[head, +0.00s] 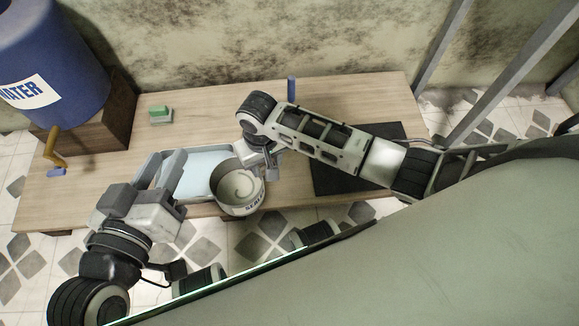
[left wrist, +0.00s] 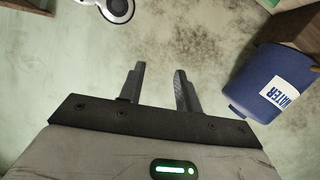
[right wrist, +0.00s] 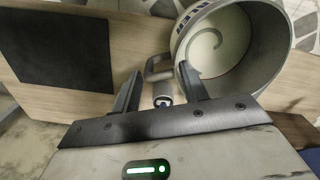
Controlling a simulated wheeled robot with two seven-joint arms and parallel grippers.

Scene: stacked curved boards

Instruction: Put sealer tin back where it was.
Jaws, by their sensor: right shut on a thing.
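The sealer tin (head: 239,190) is a round, open-topped pale can with lettering on its side and a swirl of pale content. It is near the table's front edge, over the right end of the grey tray in the head view. My right gripper (right wrist: 160,88) is shut on the tin's handle (right wrist: 158,70). The tin (right wrist: 240,45) also shows at the upper right of the right wrist view. Whether it touches anything below is unclear. My left gripper (left wrist: 160,73) is open and empty; in the head view it is over the tray's left side.
The grey tray (head: 215,149) holds pale blue liquid. A dark flat mat (head: 322,179) lies right of the tin, partly under my right arm. A green-topped block (head: 160,114) and a blue upright object (head: 291,90) are farther back. A blue water barrel (head: 50,60) stands at left on a wooden box.

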